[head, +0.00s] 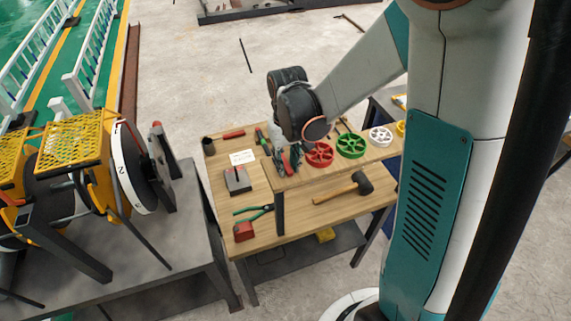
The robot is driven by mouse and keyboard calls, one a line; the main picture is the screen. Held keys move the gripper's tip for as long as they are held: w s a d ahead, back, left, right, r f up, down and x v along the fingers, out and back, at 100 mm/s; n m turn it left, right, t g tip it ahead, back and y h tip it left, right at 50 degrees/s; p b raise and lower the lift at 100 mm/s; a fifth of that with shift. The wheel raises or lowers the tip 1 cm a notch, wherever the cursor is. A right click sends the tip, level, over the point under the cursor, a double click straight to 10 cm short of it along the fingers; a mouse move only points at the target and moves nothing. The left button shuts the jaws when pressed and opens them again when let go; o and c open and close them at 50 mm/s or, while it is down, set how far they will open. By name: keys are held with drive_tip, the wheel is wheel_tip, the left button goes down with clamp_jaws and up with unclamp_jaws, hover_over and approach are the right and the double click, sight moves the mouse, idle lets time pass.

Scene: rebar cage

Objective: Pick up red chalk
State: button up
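A short red stick (234,134), which looks like the red chalk, lies near the back left edge of the wooden workbench (222,160). It is small in the head view, so its material is not clear. My gripper (284,165) hangs below my dark wrist joint, over the bench to the right of the red stick and clear of it. The fingers blend into the dark tools behind them, so I cannot tell how far they are open.
A dark cup (208,146) stands left of the stick, with a white paper (242,157) below. A raised shelf carries red (319,154), green (351,146) and white wheels (381,136). A mallet (345,188) lies lower. A grey table (150,248) with yellow machinery stands left.

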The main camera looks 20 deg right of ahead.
sight(287, 166)
clamp_jaws()
drive_tip(key=shift+r, duration=0.15)
wheel_tip(287, 166, up, 20)
drive_tip(key=p, duration=0.1)
drive_tip(key=shift+s, duration=0.15)
idle(0.5)
